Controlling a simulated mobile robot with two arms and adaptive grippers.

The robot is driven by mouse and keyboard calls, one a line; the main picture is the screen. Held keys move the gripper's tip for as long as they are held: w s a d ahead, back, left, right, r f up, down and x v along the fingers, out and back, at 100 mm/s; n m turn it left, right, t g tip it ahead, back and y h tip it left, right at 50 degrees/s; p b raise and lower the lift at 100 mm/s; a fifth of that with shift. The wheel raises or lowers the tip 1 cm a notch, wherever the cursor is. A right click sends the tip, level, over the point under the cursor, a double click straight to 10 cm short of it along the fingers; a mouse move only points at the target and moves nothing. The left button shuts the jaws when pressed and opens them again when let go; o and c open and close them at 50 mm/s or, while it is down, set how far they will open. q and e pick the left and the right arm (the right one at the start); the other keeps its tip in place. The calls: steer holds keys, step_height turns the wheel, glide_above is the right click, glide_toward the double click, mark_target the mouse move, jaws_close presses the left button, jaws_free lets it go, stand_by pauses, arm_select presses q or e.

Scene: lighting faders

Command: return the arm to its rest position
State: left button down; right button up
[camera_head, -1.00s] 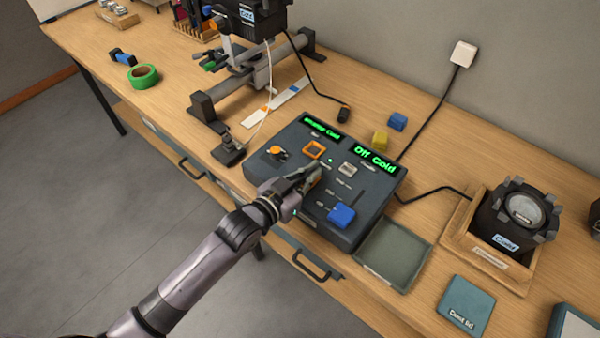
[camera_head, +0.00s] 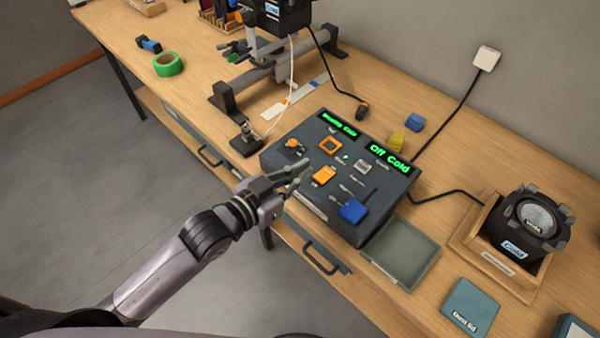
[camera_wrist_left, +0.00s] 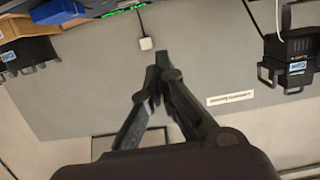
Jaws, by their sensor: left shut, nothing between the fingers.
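My left gripper (camera_head: 296,178) is shut and empty. In the head view it hangs in front of the near left edge of the dark fader console (camera_head: 352,225), left of the orange fader cap. My left arm comes in from the lower left. In the left wrist view the closed fingers (camera_wrist_left: 161,62) point toward the wall. The console carries an orange fader cap (camera_head: 324,175), a blue fader cap (camera_head: 353,210) and green displays, one reading "Off Cold" (camera_head: 389,160). My right gripper is not in view.
A lamp on a rail stand (camera_head: 275,72) stands behind the console. A second lamp (camera_head: 528,225) sits in a wooden tray at the right. A grey-green tray (camera_head: 400,252) and a teal box (camera_head: 470,305) lie near the front edge. Open floor (camera_head: 100,180) lies left of the bench.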

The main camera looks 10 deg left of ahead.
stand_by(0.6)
arm_select(q)
steer(key=s+a+f+n+g+y, duration=0.3)
steer(key=s+a+f+g+y, duration=0.2)
steer(key=s+a+f, duration=0.3)
steer(key=s+a+f+n+g+y, duration=0.2)
steer(key=s+a+f+g+y, duration=0.4)
steer(key=s, duration=0.5)
step_height(320, 180, down, 27)
steer(key=s+h+b, duration=0.1)
steer(key=s+h, duration=0.1)
steer(key=s+a+f, duration=0.1)
steer(key=s+f, duration=0.7)
steer(key=s+a+f+b, duration=0.1)
steer(key=s+a+f, duration=0.1)
steer(key=s+f, duration=0.6)
steer(key=shift+s+a+f+g, duration=0.25)
steer(key=shift+f+g, duration=0.05)
steer(key=shift+f, duration=0.25)
